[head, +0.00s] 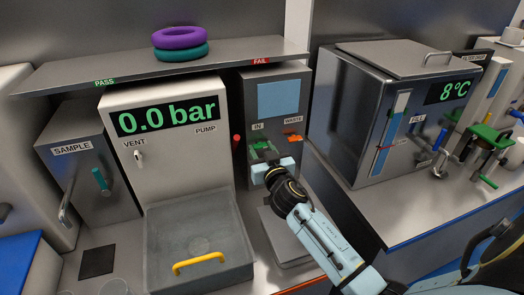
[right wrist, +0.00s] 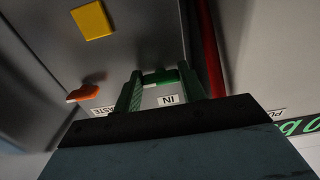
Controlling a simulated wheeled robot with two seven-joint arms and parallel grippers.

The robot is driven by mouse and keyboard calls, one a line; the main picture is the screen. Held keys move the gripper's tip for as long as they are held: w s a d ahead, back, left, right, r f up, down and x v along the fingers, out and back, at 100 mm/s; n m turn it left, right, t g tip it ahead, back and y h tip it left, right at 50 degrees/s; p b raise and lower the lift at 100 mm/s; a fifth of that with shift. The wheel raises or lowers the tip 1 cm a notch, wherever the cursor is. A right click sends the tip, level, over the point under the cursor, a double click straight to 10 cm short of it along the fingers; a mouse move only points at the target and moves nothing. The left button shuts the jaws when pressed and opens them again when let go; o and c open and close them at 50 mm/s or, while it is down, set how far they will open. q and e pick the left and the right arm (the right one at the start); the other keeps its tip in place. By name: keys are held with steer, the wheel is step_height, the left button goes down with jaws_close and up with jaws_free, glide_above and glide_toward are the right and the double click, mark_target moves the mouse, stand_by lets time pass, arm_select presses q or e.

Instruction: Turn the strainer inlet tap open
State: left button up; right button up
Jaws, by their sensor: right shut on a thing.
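The strainer unit is a grey box (head: 276,125) with a blue panel and labels IN and WASTE. Its inlet tap has a green handle (head: 262,146) by the IN label, partly hidden by my gripper. In the right wrist view the green handle (right wrist: 159,77) lies crosswise between the fingers, above the IN label (right wrist: 168,99). My right gripper (head: 264,158) is shut on this handle. It also shows in the right wrist view (right wrist: 160,88). The orange waste tap (head: 293,138) is beside it, free of the gripper. My left gripper is not in view.
A steel tank (head: 360,120) reading 8°C stands right. A shelf (head: 120,68) holds two rings.

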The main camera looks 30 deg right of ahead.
steer(key=shift+n, duration=0.3)
steer(key=n, duration=0.3)
steer(key=shift+d+n, duration=0.1)
steer(key=shift+n, duration=0.3)
steer(key=n+p, duration=0.1)
steer(key=n, duration=0.8)
steer(key=shift+d+r, duration=0.1)
steer(key=shift+n+p, duration=0.55)
steer(key=shift+n, duration=1.75)
steer(key=o, duration=1)
steer(key=shift+r, duration=0.1)
